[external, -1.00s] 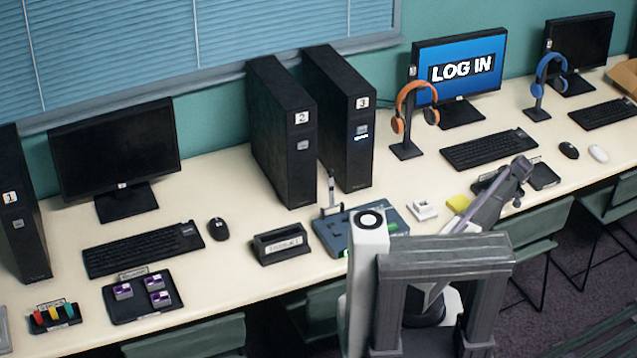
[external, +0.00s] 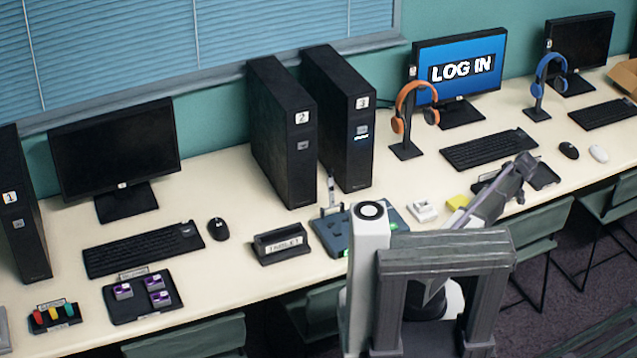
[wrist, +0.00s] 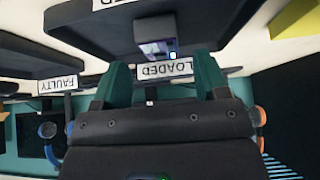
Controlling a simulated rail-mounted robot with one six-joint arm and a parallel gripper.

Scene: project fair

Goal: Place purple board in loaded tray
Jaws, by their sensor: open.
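A purple and white board (wrist: 153,47) is in the wrist view, on the black tray (wrist: 85,28) behind the "LOADED" label (wrist: 165,70). My gripper (wrist: 159,58) is open, with its two teal fingers apart on either side of the label and the board just beyond the fingertips. I cannot tell whether the board lies flat on the tray floor. In the external view my arm reaches right over the trays, and the fingertips are too small to make out. Other purple boards (external: 156,283) lie in a black tray (external: 130,313) at the left.
A "FAULTY" label (wrist: 57,82) stands by another dark tray beside the loaded one. A yellow block (external: 457,203), a white part (external: 423,210) and a grey-blue fixture (external: 328,232) are left of my arm. A keyboard (external: 489,149) and headphone stand (external: 405,150) are behind.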

